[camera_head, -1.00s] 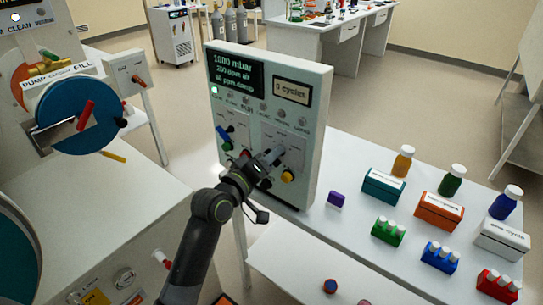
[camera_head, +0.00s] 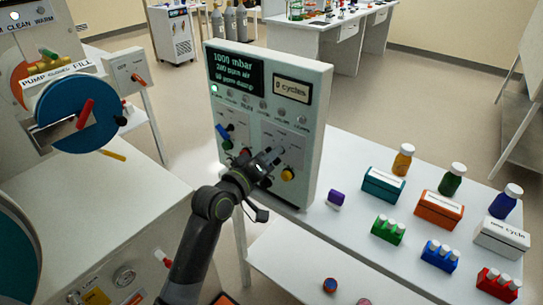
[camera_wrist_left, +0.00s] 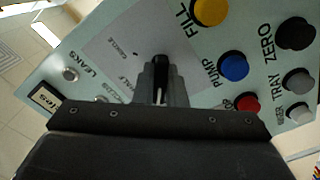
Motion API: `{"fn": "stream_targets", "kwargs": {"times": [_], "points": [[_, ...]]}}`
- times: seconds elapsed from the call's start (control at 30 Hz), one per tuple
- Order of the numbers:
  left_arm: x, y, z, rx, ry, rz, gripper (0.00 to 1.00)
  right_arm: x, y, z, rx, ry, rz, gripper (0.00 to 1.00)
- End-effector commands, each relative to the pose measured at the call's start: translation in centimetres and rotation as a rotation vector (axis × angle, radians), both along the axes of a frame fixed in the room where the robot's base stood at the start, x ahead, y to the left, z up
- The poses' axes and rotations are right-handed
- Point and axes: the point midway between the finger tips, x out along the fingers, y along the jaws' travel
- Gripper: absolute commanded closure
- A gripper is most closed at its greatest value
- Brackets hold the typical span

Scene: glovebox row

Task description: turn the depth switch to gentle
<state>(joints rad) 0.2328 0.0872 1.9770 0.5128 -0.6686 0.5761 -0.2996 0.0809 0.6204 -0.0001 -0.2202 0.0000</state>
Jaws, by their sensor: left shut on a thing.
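The control panel (camera_head: 268,105) stands upright in the middle of the head view, with a dark display and rows of buttons. My left gripper (camera_head: 268,160) is at its lower right part. In the left wrist view, my left gripper (camera_wrist_left: 160,82) is shut on the black switch knob (camera_wrist_left: 161,67), one finger on each side. The knob sits on a grey plate (camera_wrist_left: 125,45) whose small labels are too blurred to read surely. My fingers hide the knob in the head view. My right gripper is not in view.
In the left wrist view, a yellow button (camera_wrist_left: 209,11), a blue button (camera_wrist_left: 233,67) and a red button (camera_wrist_left: 247,102) lie right of the knob. A white table (camera_head: 350,240) with boxes and bottles stands right of the panel.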

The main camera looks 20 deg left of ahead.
Motion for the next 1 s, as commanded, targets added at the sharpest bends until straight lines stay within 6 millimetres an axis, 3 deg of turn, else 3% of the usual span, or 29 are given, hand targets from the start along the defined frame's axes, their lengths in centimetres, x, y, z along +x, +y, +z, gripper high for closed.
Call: {"fn": "stream_targets", "kwargs": {"times": [0.6, 1.0], "points": [[0.0, -0.1, 0.0, 0.407, -0.148, 0.0, 1.0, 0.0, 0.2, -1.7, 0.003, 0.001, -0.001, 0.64], [-0.1, -0.2, 0.1, 0.535, -0.193, 0.0, 1.0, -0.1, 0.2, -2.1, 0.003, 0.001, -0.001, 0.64]]}}
